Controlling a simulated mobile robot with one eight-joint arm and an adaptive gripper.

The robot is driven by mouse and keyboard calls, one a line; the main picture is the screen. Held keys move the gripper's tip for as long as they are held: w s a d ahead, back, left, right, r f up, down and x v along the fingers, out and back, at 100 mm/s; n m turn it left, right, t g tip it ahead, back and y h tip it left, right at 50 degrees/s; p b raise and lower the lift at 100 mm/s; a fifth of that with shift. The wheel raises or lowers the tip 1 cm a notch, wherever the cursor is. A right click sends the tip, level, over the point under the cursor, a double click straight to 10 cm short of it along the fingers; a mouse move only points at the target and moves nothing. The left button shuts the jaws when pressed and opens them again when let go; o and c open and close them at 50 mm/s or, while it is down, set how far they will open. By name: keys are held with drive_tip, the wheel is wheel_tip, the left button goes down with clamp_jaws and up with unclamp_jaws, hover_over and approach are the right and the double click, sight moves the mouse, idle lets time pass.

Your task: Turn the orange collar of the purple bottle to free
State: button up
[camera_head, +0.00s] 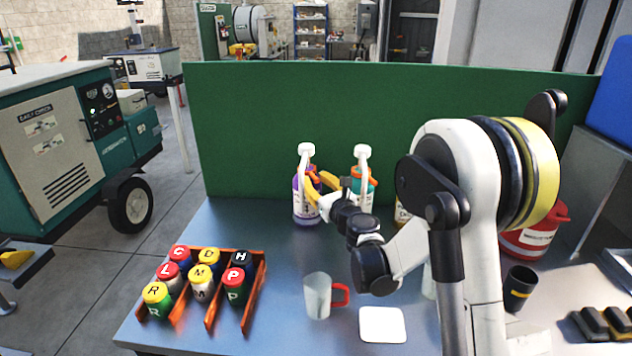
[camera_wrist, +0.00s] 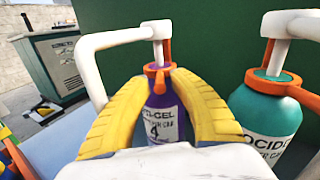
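The purple bottle (camera_head: 305,207) stands upright at the back of the bench, with a white pump head and spout. In the wrist view its purple body (camera_wrist: 163,113) shows between my fingers, with a label reading in part "GEL" and "4". Its orange collar (camera_wrist: 158,69) sits at the neck below the white pump. My gripper (camera_wrist: 160,80) has yellow fingers on either side of the collar, their tips close to it. Whether they press on it cannot be told. In the head view my gripper (camera_head: 320,181) partly covers the bottle's right side and the collar.
A teal bottle (camera_wrist: 268,113) with an orange collar stands close on the right. A green panel (camera_head: 260,110) rises behind. An orange rack (camera_head: 212,318) of lettered jars, a clear mug (camera_head: 317,296) with a red handle and a white square (camera_head: 382,324) lie nearer the front.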

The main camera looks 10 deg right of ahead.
clamp_jaws()
drive_tip(key=shift+d+n+g+y, duration=0.3)
drive_tip(key=shift+d+n+y, duration=0.15)
drive_tip(key=shift+n+y, duration=0.4)
drive_tip(key=shift+o, duration=1.8)
unclamp_jaws()
drive_tip(key=shift+w, duration=0.1)
